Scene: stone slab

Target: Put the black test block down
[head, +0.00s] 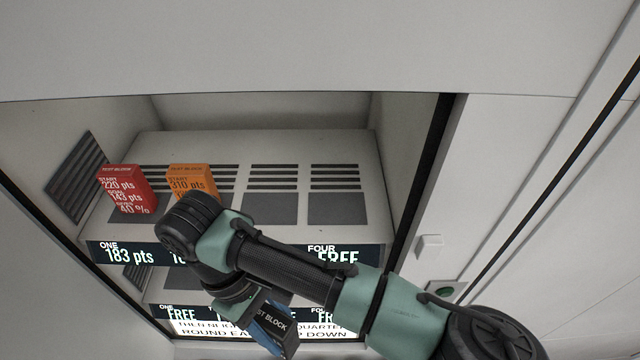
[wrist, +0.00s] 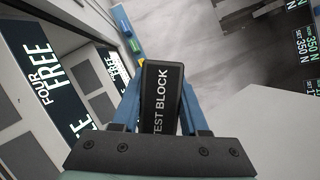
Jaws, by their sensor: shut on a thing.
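The black test block (wrist: 162,92) is between the two blue fingers of my gripper (wrist: 158,108) in the wrist view, with the words TEST BLOCK on its face. In the head view the black test block (head: 270,318) shows low in the picture, in my gripper (head: 268,328), in front of the lower shelf. My gripper is shut on it and holds it in the air. My arm hides part of the shelf fronts and the middle of the upper shelf.
A red test block (head: 126,190) and an orange test block (head: 190,180) stand on the upper shelf (head: 290,148). Two dark pads to their right look empty. Display strips read ONE 183 pts and FOUR FREE above; the lower strip also reads FREE. The cabinet's right wall (head: 408,150) borders the opening.

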